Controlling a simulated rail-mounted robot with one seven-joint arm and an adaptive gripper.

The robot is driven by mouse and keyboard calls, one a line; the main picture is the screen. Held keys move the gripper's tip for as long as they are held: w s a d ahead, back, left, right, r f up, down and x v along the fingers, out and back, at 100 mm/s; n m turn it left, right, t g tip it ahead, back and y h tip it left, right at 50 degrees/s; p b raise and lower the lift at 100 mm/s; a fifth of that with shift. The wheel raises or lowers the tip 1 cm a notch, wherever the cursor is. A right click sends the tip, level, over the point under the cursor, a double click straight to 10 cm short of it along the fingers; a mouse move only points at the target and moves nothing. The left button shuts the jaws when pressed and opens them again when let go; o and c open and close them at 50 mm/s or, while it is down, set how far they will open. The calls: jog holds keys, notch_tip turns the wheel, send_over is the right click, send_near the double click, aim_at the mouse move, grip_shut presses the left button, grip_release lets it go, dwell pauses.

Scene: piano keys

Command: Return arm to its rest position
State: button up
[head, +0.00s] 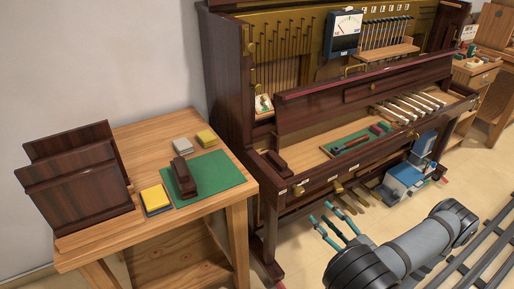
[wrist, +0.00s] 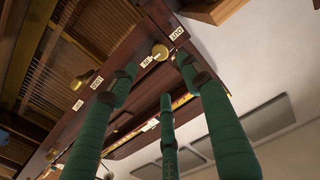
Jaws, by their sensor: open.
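My gripper (head: 330,222) is in front of the open upright piano (head: 226,100) in the head view, low and to the right of the side table. Its green fingers are spread, with nothing between them. The wrist view also shows my gripper (wrist: 162,75), its fingers apart and empty. Beyond the fingertips, the wrist view shows the piano's dark wooden edge (wrist: 148,84) with small white labels and a brass knob (wrist: 160,51). The fingertips overlap this edge in the picture; I cannot tell how far apart they are in depth. My arm extends to the lower right.
A wooden table (head: 150,130) at left holds dark panels (head: 80,185), a green mat (head: 222,172), a dark block (head: 183,178) and yellow pads. A blue-and-white device (head: 403,178) stands below the keyboard's right side. Rails (head: 480,255) run along the right; floor shows between them and the piano.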

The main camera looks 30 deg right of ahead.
aim_at(300, 193)
jog(key=w, duration=1.1)
jog(key=shift+w+a, duration=0.2)
jog(key=shift+a, duration=0.05)
